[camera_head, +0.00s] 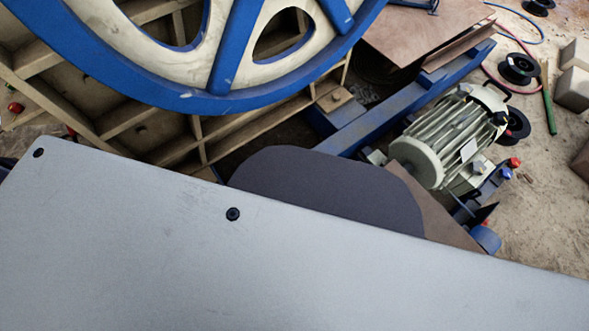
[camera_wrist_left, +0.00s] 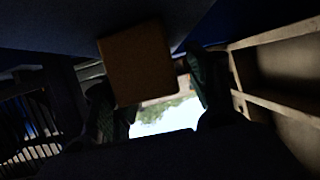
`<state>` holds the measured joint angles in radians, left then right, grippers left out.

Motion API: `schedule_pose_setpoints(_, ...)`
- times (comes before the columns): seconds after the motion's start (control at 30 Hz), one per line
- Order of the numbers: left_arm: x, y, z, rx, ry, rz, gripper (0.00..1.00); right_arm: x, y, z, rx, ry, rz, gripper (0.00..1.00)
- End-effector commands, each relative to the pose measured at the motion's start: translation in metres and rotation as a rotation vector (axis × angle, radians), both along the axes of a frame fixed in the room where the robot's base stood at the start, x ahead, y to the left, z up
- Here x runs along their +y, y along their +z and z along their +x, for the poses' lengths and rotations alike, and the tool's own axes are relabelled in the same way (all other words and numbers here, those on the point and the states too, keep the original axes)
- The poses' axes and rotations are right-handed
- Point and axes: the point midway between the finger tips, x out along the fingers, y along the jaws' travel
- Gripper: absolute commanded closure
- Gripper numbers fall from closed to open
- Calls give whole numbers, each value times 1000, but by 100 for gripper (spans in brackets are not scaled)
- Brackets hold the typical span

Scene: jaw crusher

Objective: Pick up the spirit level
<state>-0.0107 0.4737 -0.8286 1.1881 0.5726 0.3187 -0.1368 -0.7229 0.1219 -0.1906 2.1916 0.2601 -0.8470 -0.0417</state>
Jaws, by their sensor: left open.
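I cannot identify the spirit level for certain in either view. A thin green bar (camera_head: 549,105) lies on the sandy ground at the far right of the head view; I cannot tell whether it is the level. My left gripper (camera_wrist_left: 155,95) shows only in the dark left wrist view, with its two fingers spread apart. A brown block-like thing (camera_wrist_left: 137,64) appears between and above the fingers; I cannot tell whether it is near them or touching. My right gripper is in neither view.
A large grey panel (camera_head: 130,240) fills the head view's foreground. Behind it are a blue-rimmed wheel (camera_head: 230,98), wooden framing (camera_head: 125,118), a blue beam (camera_head: 385,115) and a ribbed motor (camera_head: 450,135). Black reels (camera_head: 518,68) and pale blocks (camera_head: 574,88) are at right.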

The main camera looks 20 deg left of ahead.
Motion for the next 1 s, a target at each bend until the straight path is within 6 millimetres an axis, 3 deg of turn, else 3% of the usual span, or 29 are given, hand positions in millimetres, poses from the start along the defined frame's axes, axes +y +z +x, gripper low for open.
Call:
schedule_pose_setpoints(0.43, 0, 0, 0, 0, 0, 0, 44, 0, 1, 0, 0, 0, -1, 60)
schedule_pose_setpoints(0.83, 0, 0, 0, 0, 0, 0, 96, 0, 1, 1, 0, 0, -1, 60)
schedule_pose_setpoints(1.0, 0, 1, 1, -1, 0, -1, 96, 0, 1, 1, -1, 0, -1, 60)
